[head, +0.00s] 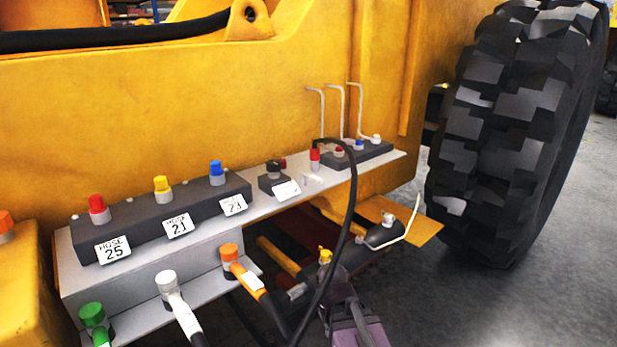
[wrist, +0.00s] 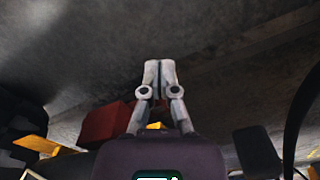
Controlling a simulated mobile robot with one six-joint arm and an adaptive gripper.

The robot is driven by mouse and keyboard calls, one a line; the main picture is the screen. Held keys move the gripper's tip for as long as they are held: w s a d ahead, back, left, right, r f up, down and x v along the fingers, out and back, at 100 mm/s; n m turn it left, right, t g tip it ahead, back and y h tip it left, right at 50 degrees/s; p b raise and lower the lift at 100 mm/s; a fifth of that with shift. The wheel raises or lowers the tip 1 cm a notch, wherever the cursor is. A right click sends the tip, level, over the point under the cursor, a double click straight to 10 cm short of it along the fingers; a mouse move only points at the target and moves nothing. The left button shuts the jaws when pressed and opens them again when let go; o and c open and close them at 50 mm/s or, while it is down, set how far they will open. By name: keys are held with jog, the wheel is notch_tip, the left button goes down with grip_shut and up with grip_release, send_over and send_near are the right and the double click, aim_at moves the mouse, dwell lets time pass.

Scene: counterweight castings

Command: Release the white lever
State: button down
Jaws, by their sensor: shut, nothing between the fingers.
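A thin bent white lever (head: 409,220) is on a dark cylindrical body (head: 383,234) at the right of the lower assembly in the head view. Its upper end points up. My gripper (head: 340,290) is at the bottom centre of the head view, left of and nearer than the lever, and apart from it. In the wrist view its pale fingers (wrist: 160,72) are closed together with nothing between them. I cannot make out the lever in the wrist view. In the head view the fingertips are hard to tell from the dark parts behind.
A black hose (head: 347,205) hangs close beside my gripper. A yellow-capped fitting (head: 325,256) is just above it. A grey shelf (head: 262,208) carries capped ports and labels. A large tyre (head: 515,130) stands right. A red block (wrist: 105,122) shows in the wrist view.

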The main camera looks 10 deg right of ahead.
aim_at(311, 177)
jog(key=w+a+r+n+t+h+p, duration=0.1)
jog(key=w+r+n+p, duration=0.4)
jog(key=r+p, duration=0.6)
jog(key=w+a+r+n+t+h+p, duration=0.2)
jog(key=w+a+r+n+h+p, duration=0.2)
jog(key=r+n+p, duration=0.6)
jog(key=w+a+r+n+t+h+p, duration=0.1)
jog(key=w+a+r+n+p, duration=0.5)
jog(key=r+p, duration=0.7)
notch_tip(311, 177, up, 6)
jog(key=shift+w+a+r+n+t+h, duration=0.1)
jog(key=shift+w+a+n+t+h, duration=0.2)
jog(key=shift+w+n+h, duration=0.75)
jog(key=shift+d+f+y, duration=0.1)
jog(key=shift+f+y, duration=0.1)
jog(key=shift+y, duration=0.05)
jog(key=b+x, duration=0.7)
jog(key=x, duration=0.2)
jog(key=shift+d+f, duration=0.1)
jog(key=shift+f, duration=0.2)
jog(key=shift+w+d+f, duration=0.15)
jog(key=shift+d+f, duration=0.05)
jog(key=shift+d, duration=0.1)
jog(key=shift+w+d+r, duration=0.15)
jog(key=shift+w+d, duration=0.3)
jog(key=shift+d, duration=0.35)
jog(key=shift+w+d+r, duration=0.1)
jog(key=shift+w+d, duration=0.35)
jog(key=shift+d, duration=0.35)
